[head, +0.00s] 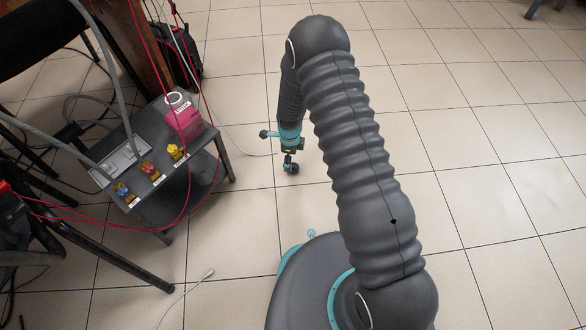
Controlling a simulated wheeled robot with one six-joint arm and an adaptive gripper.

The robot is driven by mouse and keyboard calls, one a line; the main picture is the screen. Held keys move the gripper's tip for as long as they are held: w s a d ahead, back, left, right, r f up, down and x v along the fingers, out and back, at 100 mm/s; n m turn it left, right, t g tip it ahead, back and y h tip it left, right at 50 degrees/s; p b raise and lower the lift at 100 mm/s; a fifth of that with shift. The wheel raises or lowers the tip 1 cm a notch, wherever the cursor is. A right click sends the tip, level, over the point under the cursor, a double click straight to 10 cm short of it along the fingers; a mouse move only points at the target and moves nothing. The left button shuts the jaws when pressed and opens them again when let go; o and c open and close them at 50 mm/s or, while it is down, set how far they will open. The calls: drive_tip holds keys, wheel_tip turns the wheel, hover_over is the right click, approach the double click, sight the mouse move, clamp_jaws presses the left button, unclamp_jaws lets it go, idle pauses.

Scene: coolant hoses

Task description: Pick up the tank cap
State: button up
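A pink tank (185,121) with a white label stands at the back right of a small grey table, left of the middle of the head view. A white round piece (177,98) sits on its top; it is too small to tell whether this is the cap or an open neck. My gripper (291,168) hangs from my arm over the tiled floor, to the right of the table and apart from the tank. It points down. Its fingers are too small and dark to tell whether they are open or shut, and I see nothing clearly held.
The small table (188,189) carries a pale panel (121,161) and blue, red and yellow connectors (149,168) along its front edge. Grey hoses and red cables cross above and around it. Dark chair legs stand at left.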

sight(293, 165)
drive_tip(key=shift+w+d+f+b, duration=0.1)
drive_tip(key=shift+d+f+b, duration=0.1)
drive_tip(key=shift+f, duration=1.15)
drive_tip(key=shift+w+d+f+b, duration=0.1)
drive_tip(key=shift+d+f+b, duration=0.1)
drive_tip(key=shift+f, duration=1.15)
drive_tip(key=c, duration=1)
